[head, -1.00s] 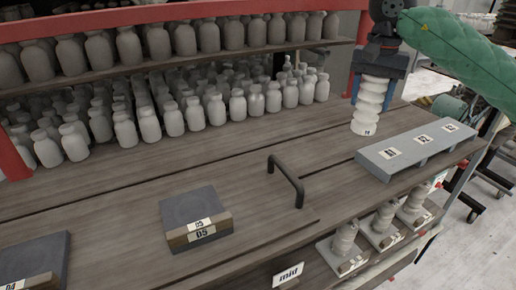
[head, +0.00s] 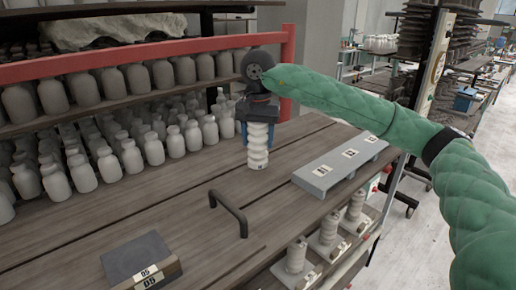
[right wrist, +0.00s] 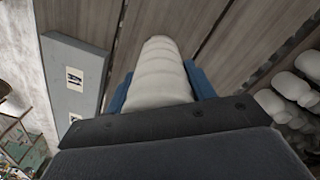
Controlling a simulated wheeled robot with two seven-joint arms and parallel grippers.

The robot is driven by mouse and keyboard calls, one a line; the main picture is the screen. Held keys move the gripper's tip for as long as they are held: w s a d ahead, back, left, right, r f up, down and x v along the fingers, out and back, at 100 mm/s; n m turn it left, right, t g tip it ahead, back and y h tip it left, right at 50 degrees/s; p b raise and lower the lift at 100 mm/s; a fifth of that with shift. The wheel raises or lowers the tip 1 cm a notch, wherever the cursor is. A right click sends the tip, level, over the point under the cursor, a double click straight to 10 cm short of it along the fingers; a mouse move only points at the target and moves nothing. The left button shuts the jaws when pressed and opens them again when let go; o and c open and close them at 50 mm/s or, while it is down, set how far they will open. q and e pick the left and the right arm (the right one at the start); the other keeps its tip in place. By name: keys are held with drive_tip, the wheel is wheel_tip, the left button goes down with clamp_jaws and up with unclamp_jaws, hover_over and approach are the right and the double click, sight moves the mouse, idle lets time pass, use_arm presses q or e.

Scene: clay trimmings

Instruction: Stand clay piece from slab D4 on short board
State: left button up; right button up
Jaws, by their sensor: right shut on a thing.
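A white ribbed clay piece (head: 258,146) hangs upright below my right gripper (head: 257,122) in the head view. The gripper's blue fingers are shut on its upper part. In the right wrist view the clay piece (right wrist: 160,72) sits between the fingers. I cannot tell whether its foot touches the wooden tabletop. A low grey board (head: 340,167) with several labels lies to its right, apart from it; its lettering is too small to read surely. Slab D5 (head: 134,256), dark grey, lies at the lower left. Slab D4 and my left gripper are not in view.
A black handle (head: 229,210) stands up from the tabletop between slab D5 and the board. Several ribbed pieces (head: 328,230) stand on small plates on a lower level. Bare tabletop lies around the held piece.

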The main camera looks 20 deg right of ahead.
sight(259, 150)
wheel_tip(259, 150, down, 3)
drive_tip(key=shift+s+d+r, duration=0.15)
drive_tip(key=shift+f, duration=0.5)
